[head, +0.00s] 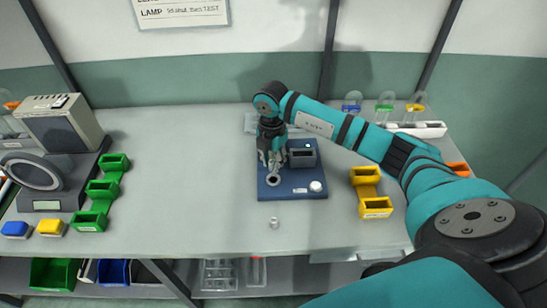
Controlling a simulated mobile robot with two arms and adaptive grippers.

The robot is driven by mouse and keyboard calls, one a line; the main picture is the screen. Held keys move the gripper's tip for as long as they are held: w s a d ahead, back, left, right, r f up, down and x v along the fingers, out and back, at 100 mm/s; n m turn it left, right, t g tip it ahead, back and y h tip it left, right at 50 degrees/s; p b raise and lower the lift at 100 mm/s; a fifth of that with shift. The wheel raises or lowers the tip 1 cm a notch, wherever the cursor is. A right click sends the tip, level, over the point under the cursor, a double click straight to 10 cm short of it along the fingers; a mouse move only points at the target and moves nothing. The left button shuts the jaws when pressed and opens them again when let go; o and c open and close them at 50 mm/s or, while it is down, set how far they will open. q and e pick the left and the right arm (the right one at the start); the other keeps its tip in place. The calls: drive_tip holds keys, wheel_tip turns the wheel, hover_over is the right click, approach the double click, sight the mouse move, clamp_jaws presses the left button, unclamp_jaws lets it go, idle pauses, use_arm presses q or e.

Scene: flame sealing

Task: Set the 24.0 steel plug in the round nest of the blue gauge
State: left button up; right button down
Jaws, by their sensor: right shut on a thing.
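The blue gauge (292,192) lies on the bench near the middle of the head view. Its round nest (273,180) shows as a dark ring at the left of the plate. My right gripper (272,164) points down over the gauge, at the nest's rear edge in the picture. It is shut on a small steel plug, mostly hidden by the fingers; I cannot read its size or tell whether it touches the nest. Another small steel piece (274,222) stands on the bench in front of the gauge. My left gripper is not in view.
The bench between green bins and gauge is clear.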

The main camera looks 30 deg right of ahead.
sight(273, 180)
drive_tip(key=shift+d+f+m, duration=0.2)
drive_tip(key=shift+d+m, duration=0.1)
drive_tip(key=shift+m, duration=0.4)
drive_tip(key=shift+f, duration=0.1)
drive_tip(key=shift+f+b, duration=2)
drive_tip(key=shift+f, duration=0.6)
drive_tip(key=c, duration=1.1)
unclamp_jaws()
drive_tip(key=shift+f, duration=0.1)
drive_tip(key=shift+o, duration=0.2)
